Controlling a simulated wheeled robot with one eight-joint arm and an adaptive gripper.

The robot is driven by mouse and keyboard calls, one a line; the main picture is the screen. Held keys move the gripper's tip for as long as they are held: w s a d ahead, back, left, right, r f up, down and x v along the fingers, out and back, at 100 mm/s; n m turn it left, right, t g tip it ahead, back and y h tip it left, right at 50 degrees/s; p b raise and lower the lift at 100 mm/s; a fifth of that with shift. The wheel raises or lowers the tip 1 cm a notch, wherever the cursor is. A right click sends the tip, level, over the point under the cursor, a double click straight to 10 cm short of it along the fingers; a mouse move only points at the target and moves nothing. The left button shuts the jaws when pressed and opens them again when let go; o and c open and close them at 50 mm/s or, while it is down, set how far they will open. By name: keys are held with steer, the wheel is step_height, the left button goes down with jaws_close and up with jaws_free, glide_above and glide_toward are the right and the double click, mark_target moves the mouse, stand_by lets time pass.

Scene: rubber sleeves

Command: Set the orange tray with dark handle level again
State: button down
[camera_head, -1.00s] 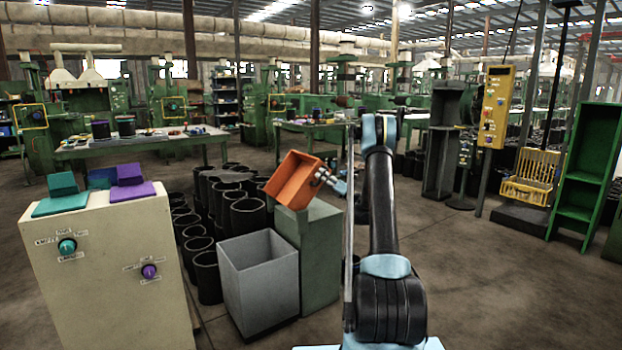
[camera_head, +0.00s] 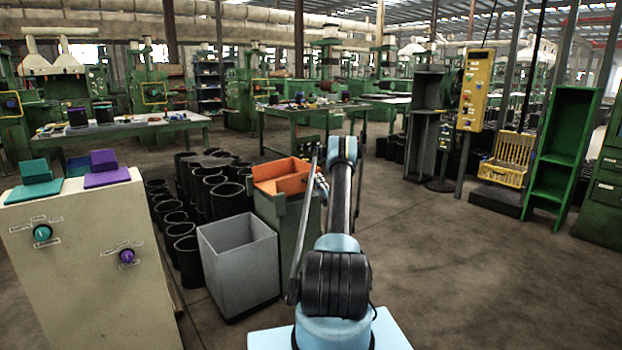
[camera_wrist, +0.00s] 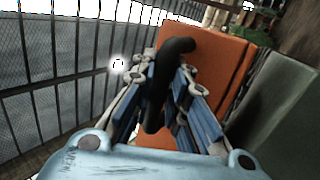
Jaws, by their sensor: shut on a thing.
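The orange tray (camera_head: 280,170) is at the top of the green cabinet (camera_head: 272,212) in the head view. It looks close to level, open side up; its lower part is hidden by the cabinet's edge, so I cannot tell whether it rests there. My gripper (camera_head: 320,180) is at the tray's right side, partly hidden by my arm. In the wrist view, the tray (camera_wrist: 213,62) fills the upper right and its dark handle (camera_wrist: 178,46) runs between the fingers. My gripper (camera_wrist: 165,95) is shut on this handle.
A grey open bin (camera_head: 240,270) stands in front of the cabinet. Several black sleeves (camera_head: 225,200) stand behind and left of it. A cream console (camera_head: 80,270) with knobs is at the left. The floor to the right is clear (camera_head: 460,270).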

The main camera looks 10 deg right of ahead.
steer(key=shift+w+a+f+m, duration=0.15)
steer(key=shift+a+f+m, duration=0.2)
steer(key=shift+f+m, duration=0.3)
steer(key=shift+f+h, duration=0.1)
steer(key=shift+h, duration=0.3)
steer(key=c, duration=1.8)
jaws_free()
steer(key=shift+f, duration=0.1)
steer(key=shift+c, duration=0.2)
steer(key=shift+d, duration=0.2)
steer(key=shift+d, duration=0.15)
steer(key=v, duration=0.7)
steer(key=shift+f, duration=0.15)
